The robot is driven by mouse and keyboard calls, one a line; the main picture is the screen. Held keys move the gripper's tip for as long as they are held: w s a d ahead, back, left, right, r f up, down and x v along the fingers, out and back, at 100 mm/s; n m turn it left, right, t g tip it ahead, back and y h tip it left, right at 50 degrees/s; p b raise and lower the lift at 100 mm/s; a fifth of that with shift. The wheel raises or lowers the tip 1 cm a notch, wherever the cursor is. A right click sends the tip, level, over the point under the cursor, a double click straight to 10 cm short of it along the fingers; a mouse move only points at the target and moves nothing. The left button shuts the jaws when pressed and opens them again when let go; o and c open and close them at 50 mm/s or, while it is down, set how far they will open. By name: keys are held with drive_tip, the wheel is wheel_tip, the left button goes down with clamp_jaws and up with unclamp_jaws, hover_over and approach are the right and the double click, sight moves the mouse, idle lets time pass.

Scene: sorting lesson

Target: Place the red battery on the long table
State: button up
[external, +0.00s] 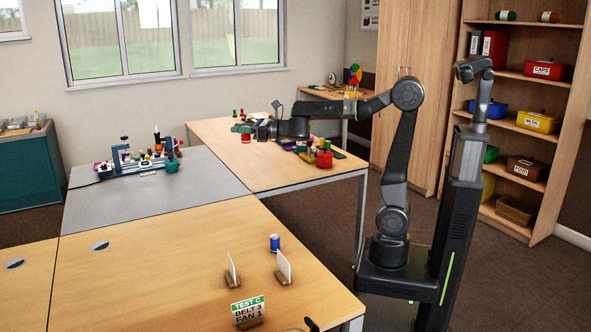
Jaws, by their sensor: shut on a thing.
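My gripper (244,129) reaches left over the far wooden table (245,178), beyond the grey bench. It is shut on a small red object that looks like the red battery (246,139), showing just below the fingers. The object is small in this view, and I cannot tell whether its underside touches the tabletop. Which of the tables is the long table is not marked in the picture.
A sorting rig (140,160) occupies the grey bench.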

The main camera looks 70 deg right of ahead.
drive_tip(key=s+d+m+h, duration=0.2)
drive_tip(key=s+d+h, duration=0.1)
drive_tip(key=d, duration=0.2)
wheel_tip(320, 180, down, 17)
drive_tip(key=w+n+y+p, duration=0.2)
drive_tip(key=y+p, duration=0.3)
drive_tip(key=p, duration=1.1)
drive_tip(key=shift+w+a+n+g+p, duration=0.2)
drive_tip(key=shift+w+n+g+p, duration=0.15)
drive_tip(key=shift+n, duration=0.45)
drive_tip(key=w+a+f+n+g+y+b, duration=0.1)
drive_tip(key=a+n+g+y+b, duration=0.4)
drive_tip(key=a, duration=0.9)
drive_tip(key=w+a+f+n+g+y+b, duration=0.2)
drive_tip(key=a+n+g+y+b, duration=0.4)
drive_tip(key=a, duration=0.7)
drive_tip(key=s+a+n+g+b, duration=0.2)
drive_tip(key=s+a+n+g, duration=0.2)
drive_tip(key=a, duration=0.9)
drive_tip(key=s+a+f+n+g+b, duration=0.1)
drive_tip(key=s+a+n+g+b, duration=0.2)
drive_tip(key=s+a+g, duration=0.5)
drive_tip(key=shift+s+a+f+n+g+y+b, duration=0.25)
drive_tip(key=shift+a+n+g+y+b, duration=0.2)
drive_tip(key=shift+a, duration=2.25)
